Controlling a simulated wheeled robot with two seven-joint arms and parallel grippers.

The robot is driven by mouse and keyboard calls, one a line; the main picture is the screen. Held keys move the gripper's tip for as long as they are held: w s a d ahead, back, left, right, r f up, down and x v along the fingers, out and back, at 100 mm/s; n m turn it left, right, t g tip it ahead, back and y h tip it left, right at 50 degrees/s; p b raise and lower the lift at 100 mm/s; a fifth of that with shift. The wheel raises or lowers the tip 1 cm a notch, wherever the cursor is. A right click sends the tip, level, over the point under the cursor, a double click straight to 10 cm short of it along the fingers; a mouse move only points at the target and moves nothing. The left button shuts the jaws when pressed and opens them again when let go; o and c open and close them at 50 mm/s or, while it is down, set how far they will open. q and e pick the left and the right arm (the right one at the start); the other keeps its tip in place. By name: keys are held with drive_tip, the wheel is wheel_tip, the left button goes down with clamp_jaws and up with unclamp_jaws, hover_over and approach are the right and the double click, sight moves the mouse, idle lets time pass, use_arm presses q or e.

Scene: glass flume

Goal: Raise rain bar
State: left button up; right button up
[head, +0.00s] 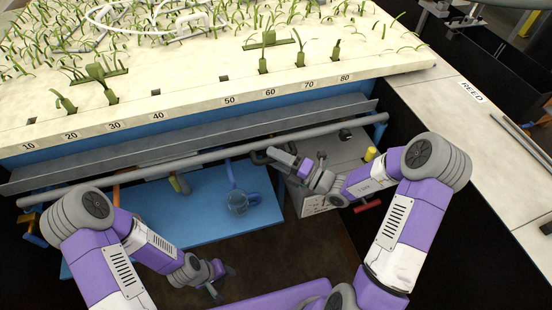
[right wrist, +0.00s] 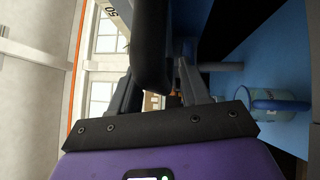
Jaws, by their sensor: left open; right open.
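A long grey bar (head: 215,154), possibly the rain bar, runs across under the front edge of the planted bed. My right gripper (head: 278,154) is open just below this bar, beside a dark curved pipe or handle (head: 258,157). In the right wrist view, a dark rounded piece (right wrist: 151,45) lies between or just beyond the open fingers (right wrist: 157,88); I cannot tell whether they touch it. My left gripper (head: 222,288) is open and empty, low over the dark floor, away from the bar.
A grey box (head: 318,203) with a red handle (head: 368,206) and a yellow knob (head: 370,153) stands near my right arm. The bed (head: 190,95) with green plants and a number scale is above.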

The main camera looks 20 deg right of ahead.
clamp_jaws()
drive_tip(key=shift+r, duration=0.15)
idle(0.4)
wheel_tip(320, 180, up, 29)
drive_tip(key=p, duration=3)
drive_tip(key=shift+p, duration=0.35)
unclamp_jaws()
drive_tip(key=shift+d, duration=0.1)
